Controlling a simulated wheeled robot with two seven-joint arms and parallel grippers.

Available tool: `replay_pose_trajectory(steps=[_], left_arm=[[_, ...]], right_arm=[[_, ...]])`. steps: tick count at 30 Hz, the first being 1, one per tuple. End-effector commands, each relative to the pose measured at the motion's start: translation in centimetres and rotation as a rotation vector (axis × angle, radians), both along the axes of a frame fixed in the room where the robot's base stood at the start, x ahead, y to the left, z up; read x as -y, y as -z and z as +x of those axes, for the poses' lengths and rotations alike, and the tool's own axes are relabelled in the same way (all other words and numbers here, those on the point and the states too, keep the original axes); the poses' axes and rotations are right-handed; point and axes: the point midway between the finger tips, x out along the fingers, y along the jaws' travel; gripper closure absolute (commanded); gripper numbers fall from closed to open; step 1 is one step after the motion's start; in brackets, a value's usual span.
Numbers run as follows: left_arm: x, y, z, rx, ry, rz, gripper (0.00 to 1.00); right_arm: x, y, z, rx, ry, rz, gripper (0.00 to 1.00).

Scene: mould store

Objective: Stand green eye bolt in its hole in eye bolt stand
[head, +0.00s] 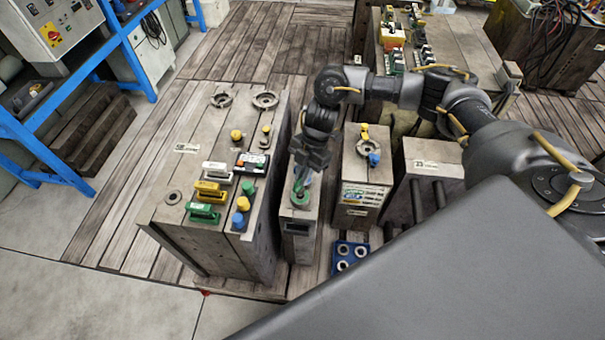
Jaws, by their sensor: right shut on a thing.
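My right gripper (302,172) reaches down over the narrow grey mould block in the middle. It is shut on the green eye bolt (299,196), which shows as a small green shape at the fingertips, at the top of that block. The fingers partly hide the bolt, and I cannot tell whether it still touches the block. A blue block with several round, pale-rimmed holes (350,257), which looks like the eye bolt stand, sits low in front of the blocks, right of the gripper. My left gripper is not in view.
A wide mould block (222,150) with yellow, green and blue fittings stands to the left. Another block (364,170) with a ring and a blue knob stands close on the right. A grey block with dark rods (428,175) is beyond it. Wooden floor (115,225) is clear at left.

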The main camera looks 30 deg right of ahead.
Motion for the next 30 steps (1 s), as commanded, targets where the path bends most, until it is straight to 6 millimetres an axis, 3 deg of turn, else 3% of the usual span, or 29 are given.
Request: replay_pose_trajectory(steps=[30], left_arm=[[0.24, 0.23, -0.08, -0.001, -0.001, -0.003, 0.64]], right_arm=[[-0.03, 0.98, -0.02, 0.0, 0.0, 0.001, 1.0]])
